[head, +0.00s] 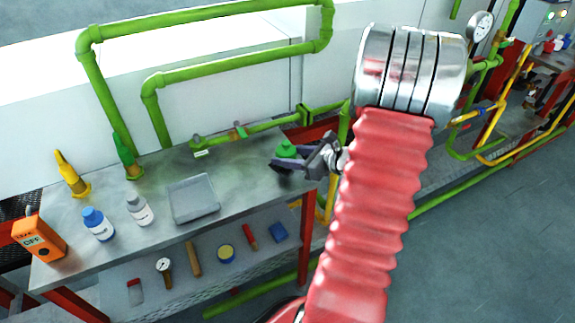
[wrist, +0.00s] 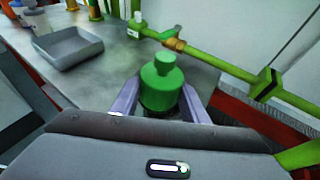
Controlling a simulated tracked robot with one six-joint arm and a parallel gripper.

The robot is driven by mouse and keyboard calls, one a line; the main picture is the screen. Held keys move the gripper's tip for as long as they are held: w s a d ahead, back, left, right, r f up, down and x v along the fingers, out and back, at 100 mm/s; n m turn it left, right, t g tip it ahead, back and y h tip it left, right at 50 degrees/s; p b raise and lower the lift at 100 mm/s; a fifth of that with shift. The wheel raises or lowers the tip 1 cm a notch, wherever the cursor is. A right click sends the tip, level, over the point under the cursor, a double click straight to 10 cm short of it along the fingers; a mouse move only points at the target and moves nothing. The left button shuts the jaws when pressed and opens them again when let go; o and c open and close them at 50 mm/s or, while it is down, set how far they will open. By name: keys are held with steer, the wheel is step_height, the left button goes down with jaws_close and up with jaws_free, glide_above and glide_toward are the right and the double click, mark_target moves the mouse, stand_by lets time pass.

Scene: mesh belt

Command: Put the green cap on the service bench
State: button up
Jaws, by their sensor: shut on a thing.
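The green cap (head: 287,149) is between the fingers of my gripper (head: 283,161), near the right end of the service bench (head: 240,166). In the wrist view the green cap (wrist: 161,84) stands upright, with a narrow knob on top, and both purple-grey fingers close on its sides. My gripper (wrist: 160,106) is shut on it. The grey bench top (wrist: 118,67) shows behind and left of the cap. The cap's underside is hidden, so I cannot tell whether it touches the bench.
A grey tray (head: 193,199) lies mid-bench. A white bottle (head: 139,211), a blue-capped bottle (head: 98,225), an orange box (head: 39,239) and a yellow cone-shaped piece (head: 71,175) stand to its left. Green pipes (head: 230,63) run behind. Bare bench top lies between tray and cap.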

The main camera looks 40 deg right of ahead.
mark_target(288, 174)
steer(key=shift+f, duration=0.15)
steer(key=shift+f, duration=2.05)
steer(key=shift+f, duration=0.1)
steer(key=o, duration=1.1)
steer(key=shift+c, duration=0.2)
steer(key=v, duration=1.2)
steer(key=shift+a, duration=0.1)
